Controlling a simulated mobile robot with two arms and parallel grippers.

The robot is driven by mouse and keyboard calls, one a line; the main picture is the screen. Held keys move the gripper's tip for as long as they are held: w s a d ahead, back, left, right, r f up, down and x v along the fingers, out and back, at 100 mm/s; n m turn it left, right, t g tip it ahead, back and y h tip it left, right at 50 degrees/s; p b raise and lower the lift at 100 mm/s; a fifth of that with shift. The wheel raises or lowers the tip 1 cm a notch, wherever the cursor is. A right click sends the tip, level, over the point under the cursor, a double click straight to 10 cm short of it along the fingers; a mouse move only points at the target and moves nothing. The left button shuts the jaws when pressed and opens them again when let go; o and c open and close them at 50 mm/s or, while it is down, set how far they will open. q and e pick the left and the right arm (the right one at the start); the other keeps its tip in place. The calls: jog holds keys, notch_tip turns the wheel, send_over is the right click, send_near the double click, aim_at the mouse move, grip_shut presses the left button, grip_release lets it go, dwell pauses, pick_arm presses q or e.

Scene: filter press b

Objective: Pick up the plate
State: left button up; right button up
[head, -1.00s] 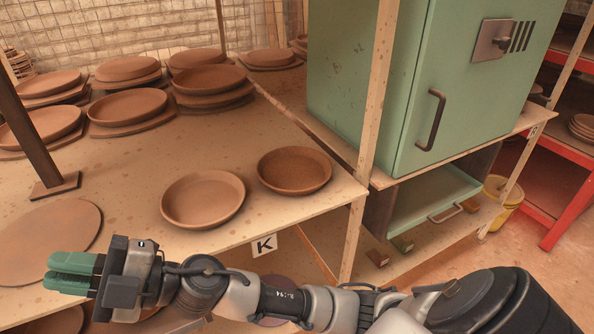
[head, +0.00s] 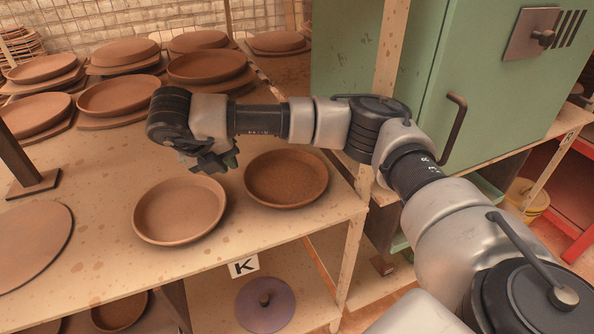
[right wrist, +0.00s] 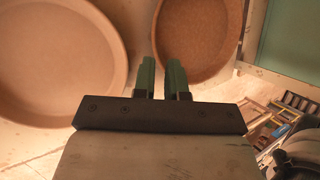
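Two round clay plates with raised rims lie side by side near the front of the wooden shelf. The lighter plate (head: 180,211) is on the left, and the darker plate (head: 288,180) is on the right. My right gripper (head: 228,160) is above the shelf, just behind the gap between them. In the right wrist view its two green fingers (right wrist: 161,68) are parallel with a narrow gap and nothing between them. They point toward the darker plate (right wrist: 200,35), whose lower left rim is near their tips. The lighter plate (right wrist: 55,60) is left of them. My left gripper is not in view.
More clay plates stand on boards at the back of the shelf (head: 95,190). A dark post (head: 22,165) and a flat round disc (head: 30,245) are at left. A wooden upright (head: 392,50) and green cabinet (head: 440,60) stand right.

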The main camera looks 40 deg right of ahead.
aim_at(245, 180)
jog(key=shift+b+x, duration=0.35)
jog(key=shift+x, duration=0.9)
jog(key=shift+f, duration=0.8)
jog(key=shift+d+f, duration=0.2)
jog(key=x, duration=0.4)
jog(key=shift+w+d+f, duration=0.1)
jog(key=shift+w+d, duration=0.05)
jog(key=shift+w, duration=0.05)
jog(key=shift+w+d+f, duration=0.1)
jog(key=shift+d+f, duration=0.1)
jog(key=shift+f, duration=0.15)
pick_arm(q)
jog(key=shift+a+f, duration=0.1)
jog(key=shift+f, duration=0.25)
pick_arm(e)
jog(key=shift+c, duration=0.3)
jog(key=shift+a, duration=0.1)
grip_shut()
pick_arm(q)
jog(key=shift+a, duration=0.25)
